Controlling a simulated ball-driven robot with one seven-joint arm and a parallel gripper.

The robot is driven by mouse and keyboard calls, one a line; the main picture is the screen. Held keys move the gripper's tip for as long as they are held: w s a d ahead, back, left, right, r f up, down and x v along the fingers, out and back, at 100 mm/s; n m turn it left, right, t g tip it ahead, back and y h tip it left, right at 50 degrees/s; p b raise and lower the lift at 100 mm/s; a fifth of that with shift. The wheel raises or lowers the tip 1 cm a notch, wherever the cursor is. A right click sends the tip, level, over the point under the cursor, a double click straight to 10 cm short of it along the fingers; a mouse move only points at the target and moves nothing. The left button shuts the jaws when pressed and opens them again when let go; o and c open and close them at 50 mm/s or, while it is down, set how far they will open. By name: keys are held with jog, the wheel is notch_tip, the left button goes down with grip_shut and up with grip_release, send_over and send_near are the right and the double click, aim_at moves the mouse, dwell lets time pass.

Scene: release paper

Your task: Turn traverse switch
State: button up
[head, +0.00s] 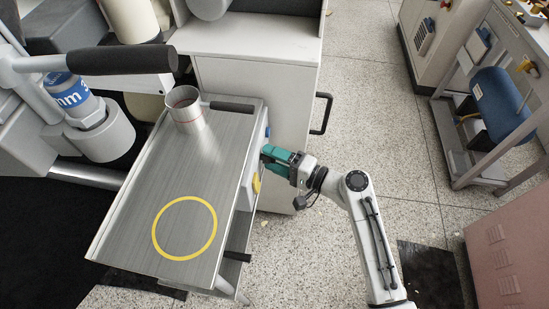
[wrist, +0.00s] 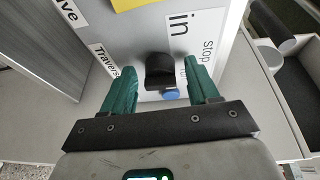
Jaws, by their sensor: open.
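The traverse switch (wrist: 160,70) is a black knob on a light panel in the wrist view, beside labels reading "Travers", "in" and "stop". A blue round part (wrist: 171,94) shows just below the knob. My gripper (wrist: 160,80) has two green fingers, open, one on each side of the knob, with gaps between the fingers and the knob. In the head view my gripper (head: 266,153) points left at the side panel of the metal-topped cart. The switch itself cannot be made out there.
The cart top (head: 150,165) bears a yellow ring mark (head: 214,228) and a metal cup (head: 186,106). A yellow part (head: 256,184) sits on the panel near my gripper. A grey cabinet (head: 240,75) with a black handle (head: 321,113) stands behind.

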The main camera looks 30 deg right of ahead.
jog(key=shift+d, duration=0.1)
jog(key=v, duration=1)
jog(key=shift+s, duration=0.35)
jog(key=shift+d, duration=0.15)
